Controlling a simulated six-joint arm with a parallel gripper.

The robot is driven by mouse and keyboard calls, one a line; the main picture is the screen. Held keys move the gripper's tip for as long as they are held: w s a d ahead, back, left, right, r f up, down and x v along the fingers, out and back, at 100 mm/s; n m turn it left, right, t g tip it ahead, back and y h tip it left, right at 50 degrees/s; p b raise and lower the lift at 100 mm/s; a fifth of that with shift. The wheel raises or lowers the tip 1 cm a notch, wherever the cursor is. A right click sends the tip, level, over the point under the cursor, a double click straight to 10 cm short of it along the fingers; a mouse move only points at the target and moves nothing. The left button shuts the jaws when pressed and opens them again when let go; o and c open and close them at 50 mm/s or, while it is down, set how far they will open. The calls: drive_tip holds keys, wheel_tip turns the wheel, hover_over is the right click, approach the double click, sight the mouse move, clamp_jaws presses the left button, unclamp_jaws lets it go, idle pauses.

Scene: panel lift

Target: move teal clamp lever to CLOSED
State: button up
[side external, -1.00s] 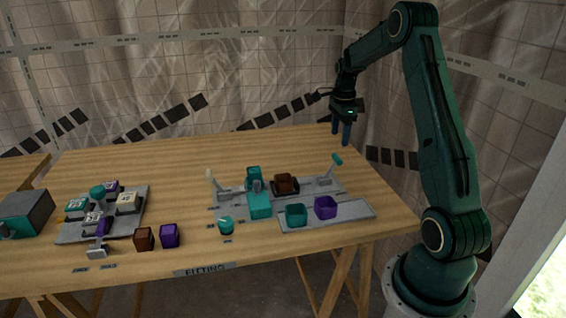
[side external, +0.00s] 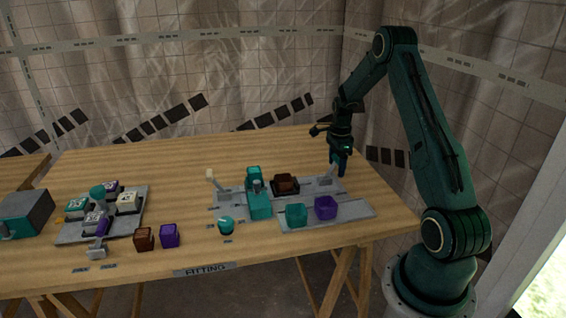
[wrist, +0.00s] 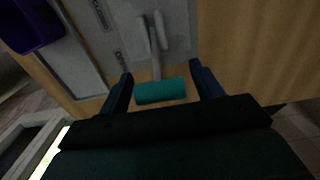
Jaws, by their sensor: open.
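The teal clamp lever (wrist: 160,92) shows in the wrist view as a teal cylinder grip on a grey arm. It lies between the two dark blue fingers of my gripper (wrist: 161,90), which are apart, with a gap on each side of the grip. In the side view my gripper (side external: 338,168) is down at the right end of the grey fixture plate (side external: 235,210), and its fingers hide the teal grip there. A label reading CLOSED (wrist: 101,16) is on the plate left of the lever in the wrist view; a second label (wrist: 119,56) is nearer.
A cream-tipped lever (side external: 212,180) stands at the plate's left end. Teal blocks (side external: 260,204) and a brown block (side external: 285,182) sit on the fixture. A grey tray (side external: 355,211) holds a teal cup (side external: 296,215) and a purple cup (side external: 325,207). The table's back is clear.

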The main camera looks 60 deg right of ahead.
sight(329, 170)
drive_tip(key=shift+c, duration=0.4)
drive_tip(key=c, duration=1.3)
drive_tip(key=shift+w+a+r, duration=0.1)
drive_tip(key=shift+w+a, duration=0.05)
drive_tip(key=shift+w+a+r+g+h, duration=0.2)
drive_tip(key=shift+w+a+g+h, duration=0.3)
drive_tip(key=shift+g+h, duration=0.35)
drive_tip(key=shift+w+a+r+g+h, duration=0.2)
drive_tip(key=shift+w+a+g+h, duration=0.25)
drive_tip(key=shift+g+h, duration=0.4)
drive_tip(key=shift+w+a+g+h, duration=0.65)
drive_tip(key=shift+g+h, duration=0.45)
drive_tip(key=shift+w+a+f+g+h, duration=0.15)
drive_tip(key=shift+w+a+g+h, duration=0.2)
drive_tip(key=shift+g+h, duration=0.25)
drive_tip(key=shift+w+a+f+g+h, duration=0.1)
drive_tip(key=shift+w+a+g+h, duration=0.2)
drive_tip(key=shift+g+h, duration=0.3)
